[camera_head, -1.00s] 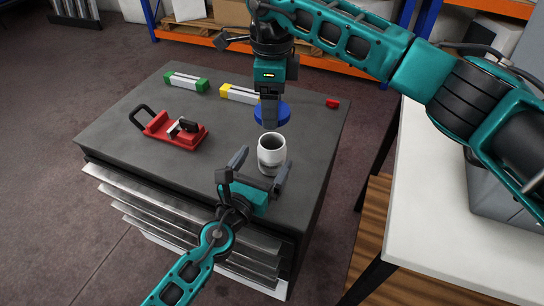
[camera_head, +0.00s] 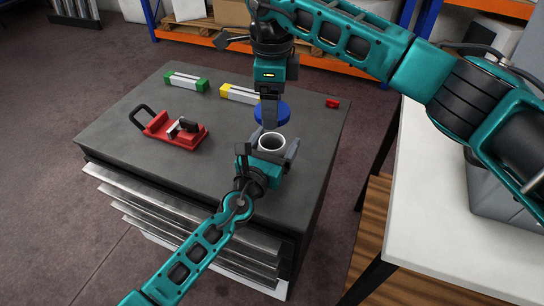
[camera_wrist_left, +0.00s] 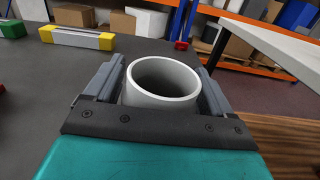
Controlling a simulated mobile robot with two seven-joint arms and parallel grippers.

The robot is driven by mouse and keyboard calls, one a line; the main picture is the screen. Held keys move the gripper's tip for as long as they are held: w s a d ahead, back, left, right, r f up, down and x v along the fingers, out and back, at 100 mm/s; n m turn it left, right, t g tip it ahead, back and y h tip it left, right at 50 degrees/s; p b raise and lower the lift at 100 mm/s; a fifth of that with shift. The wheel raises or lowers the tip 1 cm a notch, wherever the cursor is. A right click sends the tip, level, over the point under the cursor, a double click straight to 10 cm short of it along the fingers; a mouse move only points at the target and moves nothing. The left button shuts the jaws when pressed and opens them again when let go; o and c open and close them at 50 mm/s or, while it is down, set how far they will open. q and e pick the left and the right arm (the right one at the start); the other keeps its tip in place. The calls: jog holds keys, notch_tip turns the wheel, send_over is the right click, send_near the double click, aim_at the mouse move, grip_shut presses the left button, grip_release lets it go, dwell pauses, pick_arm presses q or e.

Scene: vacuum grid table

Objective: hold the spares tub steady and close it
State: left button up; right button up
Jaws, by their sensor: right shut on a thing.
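The white spares tub (camera_head: 272,142) stands upright and open-topped on the dark bench top. In the left wrist view the tub (camera_wrist_left: 160,103) sits between my left gripper's two grey fingers, one on each side. My left gripper (camera_head: 267,152) is open around the tub, with narrow gaps beside its wall. My right gripper (camera_head: 270,112) points down, shut on the round blue lid (camera_head: 277,114). The lid is held just behind and above the tub, apart from it. The tub's lower part is hidden by my left gripper.
A red clamp-like tool (camera_head: 172,132) lies on the bench (camera_head: 215,165) at left. A green-ended block (camera_head: 186,82) and a yellow-ended block (camera_head: 238,94) lie at the back. A small red piece (camera_head: 332,103) is at the right. The bench's left front is clear.

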pick_arm(q)
jog(key=c, duration=1.2)
pick_arm(e)
jog(key=shift+f, duration=2.5)
jog(key=shift+f, duration=0.1)
jog(key=shift+f, duration=0.8)
jog(key=shift+f, duration=0.2)
jog(key=shift+f, duration=0.3)
